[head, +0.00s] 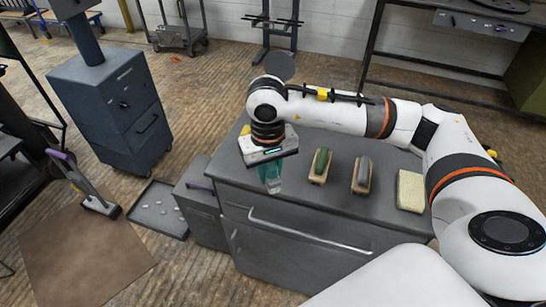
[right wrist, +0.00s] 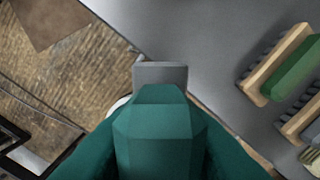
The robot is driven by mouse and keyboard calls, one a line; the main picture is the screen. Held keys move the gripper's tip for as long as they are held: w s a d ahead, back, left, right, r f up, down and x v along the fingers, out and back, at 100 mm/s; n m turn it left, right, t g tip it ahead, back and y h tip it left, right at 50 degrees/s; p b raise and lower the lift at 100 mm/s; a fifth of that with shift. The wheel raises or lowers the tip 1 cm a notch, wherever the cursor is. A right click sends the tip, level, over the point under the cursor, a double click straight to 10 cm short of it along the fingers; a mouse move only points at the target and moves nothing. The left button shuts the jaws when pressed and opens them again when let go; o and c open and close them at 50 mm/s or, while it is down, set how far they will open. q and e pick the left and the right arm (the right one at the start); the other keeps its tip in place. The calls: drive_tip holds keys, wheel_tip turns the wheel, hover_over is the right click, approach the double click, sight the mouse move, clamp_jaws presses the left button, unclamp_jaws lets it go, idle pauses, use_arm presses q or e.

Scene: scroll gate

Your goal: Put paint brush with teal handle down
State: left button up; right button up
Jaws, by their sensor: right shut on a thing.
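My right gripper (head: 268,172) points down near the front left corner of the grey cabinet top (head: 328,205). It is shut on the teal handle (head: 273,184) of the paint brush. In the right wrist view the teal handle (right wrist: 155,135) fills the lower middle, with a grey end (right wrist: 160,74) beyond it. The brush's bristles are not clear in either view. I cannot tell whether the brush touches the top. My left gripper is not in view.
A green-handled brush (head: 320,163), a grey-handled brush (head: 362,174) and a pale sponge block (head: 410,191) sit on the top, right of my gripper. A lower grey cabinet (head: 200,208) stands at the left, beside a floor tray (head: 157,213).

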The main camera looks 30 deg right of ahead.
drive_tip(key=w+d+r+m+p, duration=0.3)
drive_tip(key=w+d+r, duration=0.1)
drive_tip(key=w+d, duration=0.45)
drive_tip(key=f, duration=0.3)
drive_tip(key=f+p, duration=0.1)
drive_tip(key=f, duration=0.2)
drive_tip(key=d+f+p, duration=0.1)
drive_tip(key=f, duration=0.2)
drive_tip(key=shift+f, duration=0.2)
drive_tip(key=shift+w+f, duration=0.1)
drive_tip(key=shift+f, duration=0.15)
drive_tip(key=shift+f, duration=0.1)
drive_tip(key=o, duration=0.4)
drive_tip(key=shift+f, duration=0.1)
drive_tip(key=o, duration=0.5)
